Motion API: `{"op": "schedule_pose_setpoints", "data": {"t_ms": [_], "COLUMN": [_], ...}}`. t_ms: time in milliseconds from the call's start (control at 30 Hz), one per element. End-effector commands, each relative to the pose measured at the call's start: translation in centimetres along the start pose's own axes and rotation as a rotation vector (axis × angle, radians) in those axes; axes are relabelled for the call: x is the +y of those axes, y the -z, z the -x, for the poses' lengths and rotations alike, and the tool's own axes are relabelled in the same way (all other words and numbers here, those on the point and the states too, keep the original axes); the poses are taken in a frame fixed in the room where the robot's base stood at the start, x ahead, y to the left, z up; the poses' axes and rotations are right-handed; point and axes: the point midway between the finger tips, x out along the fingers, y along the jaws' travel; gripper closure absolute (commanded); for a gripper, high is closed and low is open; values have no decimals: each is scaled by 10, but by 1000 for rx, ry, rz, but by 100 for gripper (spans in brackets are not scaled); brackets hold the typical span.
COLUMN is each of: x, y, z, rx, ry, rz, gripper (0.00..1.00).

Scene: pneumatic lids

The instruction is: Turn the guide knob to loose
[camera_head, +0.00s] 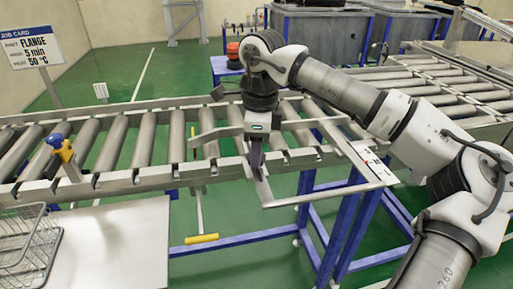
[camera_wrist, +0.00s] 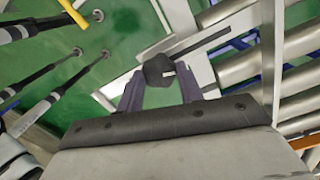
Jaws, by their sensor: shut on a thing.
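The guide knob (camera_wrist: 158,70) is a dark, many-sided knob. In the wrist view it sits between the two purple-grey fingers of my gripper (camera_wrist: 161,84), which is shut on it. In the head view my gripper (camera_head: 255,162) points down at the near edge of the roller conveyor, and the knob is hidden by the fingers there. A flat metal bar (camera_wrist: 195,42) runs behind the knob in the wrist view. I cannot read any loose or tight mark on the knob.
The roller conveyor (camera_head: 112,145) runs across behind my gripper. A bent metal rail (camera_head: 325,198) lies just right of the fingers, by a marked white plate (camera_head: 368,160). A blue-and-yellow valve (camera_head: 61,147), a wire basket (camera_head: 25,245) and a job card (camera_head: 31,48) are at left. A yellow handle (camera_head: 202,238) hangs below.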

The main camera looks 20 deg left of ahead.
Motion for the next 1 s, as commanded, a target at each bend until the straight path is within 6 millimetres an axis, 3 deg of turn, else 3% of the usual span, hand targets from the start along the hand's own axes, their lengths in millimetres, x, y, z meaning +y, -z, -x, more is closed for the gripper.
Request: {"op": "schedule_pose_setpoints", "data": {"t_ms": [667, 700, 867, 1000], "x": [-1, -1, 0, 0], "y": [0, -1, 0, 0], "z": [2, 2, 1, 1], "rx": [-3, -3, -2, -1], "ry": [2, 2, 1, 0], "rz": [64, 64, 64, 64], "gripper": [86, 61, 42, 42]}}
